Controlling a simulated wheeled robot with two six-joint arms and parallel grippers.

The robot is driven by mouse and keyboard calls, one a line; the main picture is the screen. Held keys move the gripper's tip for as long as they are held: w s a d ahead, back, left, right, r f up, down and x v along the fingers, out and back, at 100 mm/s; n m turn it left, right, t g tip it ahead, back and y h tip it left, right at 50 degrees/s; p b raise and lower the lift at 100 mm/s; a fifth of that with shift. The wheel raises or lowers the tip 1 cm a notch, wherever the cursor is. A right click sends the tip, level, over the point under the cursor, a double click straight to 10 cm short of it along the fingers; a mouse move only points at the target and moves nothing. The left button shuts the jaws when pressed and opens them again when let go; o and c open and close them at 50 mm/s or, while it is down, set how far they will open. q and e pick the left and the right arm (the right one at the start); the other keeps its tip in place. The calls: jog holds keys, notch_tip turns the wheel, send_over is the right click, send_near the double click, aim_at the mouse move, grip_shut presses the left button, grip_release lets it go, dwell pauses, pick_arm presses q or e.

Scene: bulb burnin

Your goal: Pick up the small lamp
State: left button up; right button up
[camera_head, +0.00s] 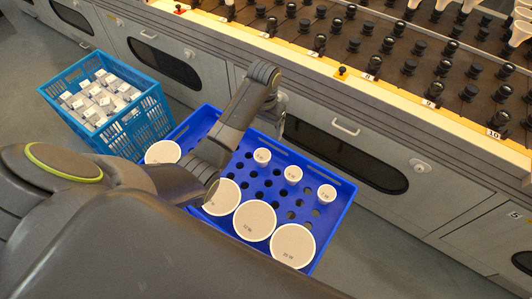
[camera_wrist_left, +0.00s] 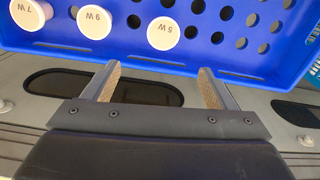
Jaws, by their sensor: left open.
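Three small white round-topped lamps stand in a row in a blue tray (camera_head: 343,214). The middle one (camera_head: 293,174) reads 9 W there (camera_wrist_left: 93,22). The right one (camera_head: 326,193) reads 7 W there (camera_wrist_left: 30,14). My left gripper (camera_wrist_left: 157,88) is open, with nothing between its fingers. It hangs beside the tray's far edge, closest to the 5 W lamp and apart from it. In the head view its fingertips are hard to make out. My right gripper is not in view.
Large white lamps (camera_head: 293,245) fill the tray's near side, partly behind my left arm. A light-blue crate (camera_head: 150,125) of small boxes stands at left. A grey bench with cabinets (camera_head: 345,127) and a lit rack of black sockets (camera_head: 409,67) runs behind.

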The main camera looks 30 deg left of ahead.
pick_arm(q)
jog(key=b, duration=0.1)
send_near(263, 154)
jog(key=shift+d, duration=0.25)
notch_tip(263, 154, down, 6)
jog(key=shift+f+b, duration=0.15)
jog(key=shift+b, duration=0.5)
jog(key=shift+f, duration=0.45)
jog(key=f, duration=0.1)
jog(key=f+b, duration=0.1)
jog(key=f, duration=0.2)
jog(key=shift+s+a+f, duration=0.15)
jog(key=shift+a+f, duration=0.05)
jog(key=shift+a, duration=0.1)
jog(key=shift+f, duration=0.3)
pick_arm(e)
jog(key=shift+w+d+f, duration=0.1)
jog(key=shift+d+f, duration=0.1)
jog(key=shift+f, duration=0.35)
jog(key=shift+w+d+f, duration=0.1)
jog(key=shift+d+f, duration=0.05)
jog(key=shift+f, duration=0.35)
